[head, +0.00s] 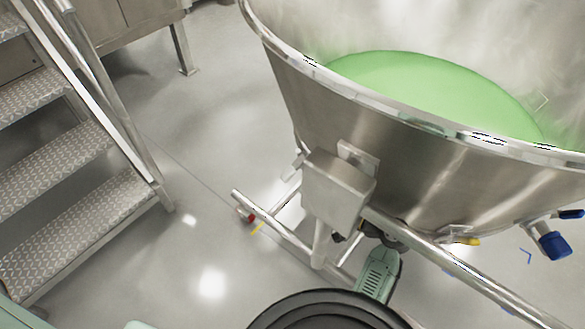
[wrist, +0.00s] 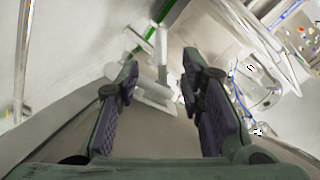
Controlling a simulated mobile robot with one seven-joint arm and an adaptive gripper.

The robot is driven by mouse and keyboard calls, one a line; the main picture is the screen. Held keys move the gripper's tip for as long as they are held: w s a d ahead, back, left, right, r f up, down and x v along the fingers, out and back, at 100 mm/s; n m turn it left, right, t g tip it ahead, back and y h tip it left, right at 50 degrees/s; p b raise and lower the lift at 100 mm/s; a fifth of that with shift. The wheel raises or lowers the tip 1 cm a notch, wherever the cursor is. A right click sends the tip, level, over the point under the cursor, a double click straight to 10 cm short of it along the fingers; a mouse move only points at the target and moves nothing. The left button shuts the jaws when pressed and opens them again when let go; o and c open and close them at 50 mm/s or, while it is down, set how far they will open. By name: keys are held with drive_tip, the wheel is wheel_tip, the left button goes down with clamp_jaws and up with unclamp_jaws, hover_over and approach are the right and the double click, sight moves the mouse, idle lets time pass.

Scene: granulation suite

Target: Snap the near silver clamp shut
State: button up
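I cannot pick out the near silver clamp with certainty in either view. In the head view a large steel bowl (head: 400,155) holds bright green material, and a steel box (head: 338,190) is mounted on its near left side. In the wrist view my gripper (wrist: 160,72) is open, its two dark padded fingers well apart. A pale silver bracket-like part (wrist: 152,88) shows between and beyond the fingers; I see no contact with it. In the head view the gripper's fingers are hidden, and part of my arm (head: 378,276) shows below the bowl.
A steel frame bar (head: 470,268) runs under the bowl. A blue-capped fitting (head: 553,243) and a yellow part (head: 466,240) sit at its lower right. Metal steps (head: 70,205) with a handrail stand at the left.

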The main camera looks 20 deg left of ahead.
sight(291, 177)
drive_tip(key=p+x, duration=0.1)
drive_tip(key=x, duration=0.9)
drive_tip(key=shift+a, duration=0.25)
drive_tip(key=shift+c, duration=0.5)
clamp_jaws()
